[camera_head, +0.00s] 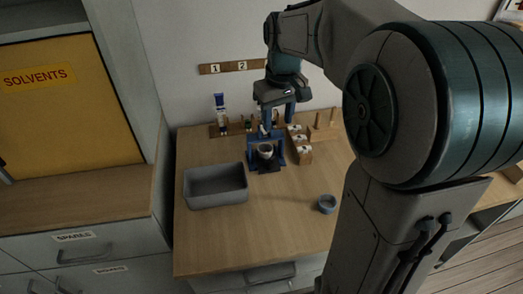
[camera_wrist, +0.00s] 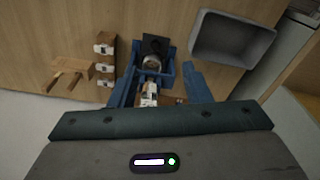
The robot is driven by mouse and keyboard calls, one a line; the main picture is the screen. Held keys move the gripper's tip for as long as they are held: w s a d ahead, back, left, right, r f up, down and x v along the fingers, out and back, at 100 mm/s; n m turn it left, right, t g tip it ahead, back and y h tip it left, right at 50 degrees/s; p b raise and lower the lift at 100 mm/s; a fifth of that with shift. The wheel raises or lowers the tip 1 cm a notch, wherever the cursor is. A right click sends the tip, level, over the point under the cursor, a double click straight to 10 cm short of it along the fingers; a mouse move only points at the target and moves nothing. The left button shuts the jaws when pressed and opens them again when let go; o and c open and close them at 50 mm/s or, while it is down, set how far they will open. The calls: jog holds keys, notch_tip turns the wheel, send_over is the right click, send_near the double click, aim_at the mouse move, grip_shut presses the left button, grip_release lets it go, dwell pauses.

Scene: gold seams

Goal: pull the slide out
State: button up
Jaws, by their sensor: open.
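A blue frame (camera_head: 252,154) stands near the back of the wooden table. It also shows in the wrist view (camera_wrist: 166,75). A dark plate (camera_wrist: 155,44) sticks out at its front, and a small round grey-white cup (camera_wrist: 152,62) sits within the frame; the cup also shows in the head view (camera_head: 266,151). A white-marked piece (camera_wrist: 149,94) lies behind the cup. I cannot tell for sure which part is the slide. My gripper (camera_head: 278,119) is open above the frame. In the wrist view its blue fingers (camera_wrist: 160,82) are apart, with the white-marked piece between them.
A grey bin (camera_head: 215,187) stands left of the frame, and a small grey ring-shaped dish (camera_head: 327,204) lies front right. The table's front middle is clear.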

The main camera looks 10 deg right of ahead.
jog(key=n+g+b, duration=0.1)
jog(key=b, duration=0.2)
send_near(269, 162)
notch_tip(269, 162, down, 8)
jog(key=shift+a+f+b, duration=0.1)
jog(key=shift+b, duration=0.6)
